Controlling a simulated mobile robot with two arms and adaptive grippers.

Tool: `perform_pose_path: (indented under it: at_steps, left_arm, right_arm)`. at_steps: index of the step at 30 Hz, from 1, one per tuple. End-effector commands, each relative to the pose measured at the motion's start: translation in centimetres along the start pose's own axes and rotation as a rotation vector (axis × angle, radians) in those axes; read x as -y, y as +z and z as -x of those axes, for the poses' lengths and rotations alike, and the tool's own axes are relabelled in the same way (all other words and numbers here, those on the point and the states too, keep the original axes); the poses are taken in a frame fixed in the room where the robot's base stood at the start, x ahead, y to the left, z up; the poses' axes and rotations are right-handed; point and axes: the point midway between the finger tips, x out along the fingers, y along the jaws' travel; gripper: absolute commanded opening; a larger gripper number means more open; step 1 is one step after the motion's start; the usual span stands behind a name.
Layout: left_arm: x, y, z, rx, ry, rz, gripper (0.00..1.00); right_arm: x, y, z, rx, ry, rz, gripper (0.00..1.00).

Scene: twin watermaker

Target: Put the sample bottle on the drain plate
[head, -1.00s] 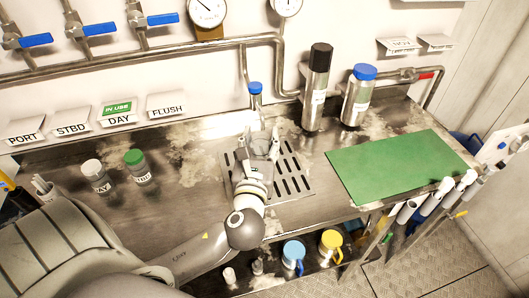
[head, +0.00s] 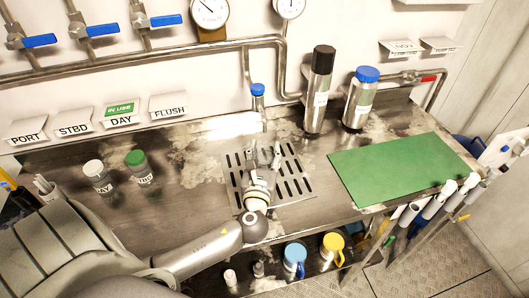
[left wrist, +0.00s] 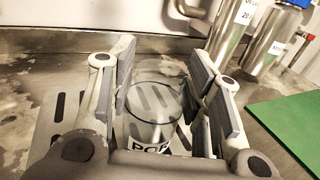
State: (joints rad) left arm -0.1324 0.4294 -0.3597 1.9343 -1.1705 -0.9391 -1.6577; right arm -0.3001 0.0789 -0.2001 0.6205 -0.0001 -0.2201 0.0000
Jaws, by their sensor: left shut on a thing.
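The sample bottle (left wrist: 155,112) is a clear cylinder with a white label partly reading "PO". In the left wrist view it stands between my left gripper's fingers, and the plate's slots show through it. My left gripper (head: 263,156) is shut on the bottle and points away from me over the drain plate. The drain plate (head: 298,190) is a slotted metal sheet set in the worktop; it also shows in the left wrist view (left wrist: 42,136). The bottle is over the plate, but I cannot tell whether its base touches. My right gripper is not in view.
A blue-topped tap (head: 258,92) rises behind the plate. Two tall flasks, black-topped (head: 318,95) and blue-topped (head: 360,100), stand at the back right. A green mat (head: 400,168) lies right. White-capped (head: 99,178) and green-capped (head: 140,170) bottles stand left.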

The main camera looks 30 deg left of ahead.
Motion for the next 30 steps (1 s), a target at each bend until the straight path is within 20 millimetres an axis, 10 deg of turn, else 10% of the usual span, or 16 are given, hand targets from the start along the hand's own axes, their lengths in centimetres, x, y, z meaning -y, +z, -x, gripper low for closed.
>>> perform_pose_path:
  at_steps: [6, 7, 12, 23, 30]
  left_arm:
    - [0.0, -0.3, 0.0, -0.001, 0.0, 0.0, 0.27]
    - [0.0, -0.3, 0.0, 0.0, 0.0, 0.0, 0.46]
    - [0.0, -0.3, 0.0, 0.0, 0.0, 0.0, 0.66]
    - [0.0, 0.1, 0.0, 0.001, 0.0, 0.0, 0.66]
    - [0.0, -0.2, 3.4, -0.003, -0.001, 0.001, 0.66]
  right_arm:
    - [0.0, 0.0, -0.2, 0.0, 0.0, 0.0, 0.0]
    - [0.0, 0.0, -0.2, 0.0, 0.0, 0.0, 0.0]
    - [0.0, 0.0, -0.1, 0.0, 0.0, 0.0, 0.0]
    - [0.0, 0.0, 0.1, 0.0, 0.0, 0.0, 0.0]
    - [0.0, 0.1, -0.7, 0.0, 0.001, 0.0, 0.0]
